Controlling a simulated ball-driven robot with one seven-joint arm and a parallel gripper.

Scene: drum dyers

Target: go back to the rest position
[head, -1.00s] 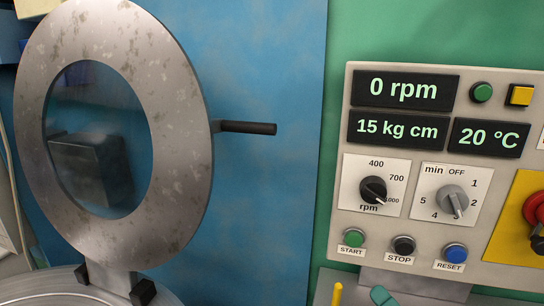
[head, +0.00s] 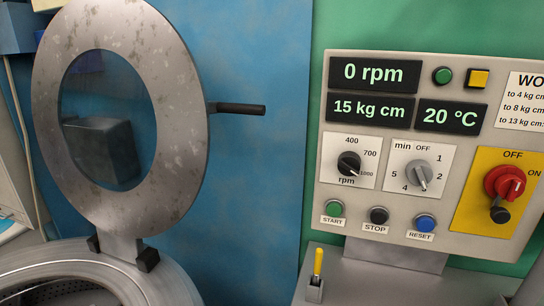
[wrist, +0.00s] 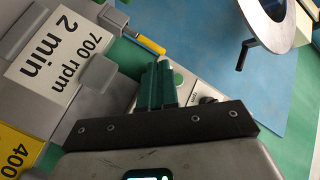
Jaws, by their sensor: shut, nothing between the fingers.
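My gripper (wrist: 162,82) shows in the wrist view, its green fingers shut together with nothing between them. It is clear of everything it overlaps in the picture as far as I can tell, though its distance to the panel is hard to judge. Behind the fingertips is part of the control panel with its green start button (head: 334,208). My gripper is not visible in the head view now.
The round steel lid (head: 182,150) stands raised over the drum (head: 70,262), its black handle (head: 240,109) sticking out right. The control panel (head: 310,195) has displays, knobs and a red switch (head: 503,182). A yellow-handled lever (head: 318,262) stands below. A "700 rpm 2 min" card (wrist: 55,62) lies left in the wrist view.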

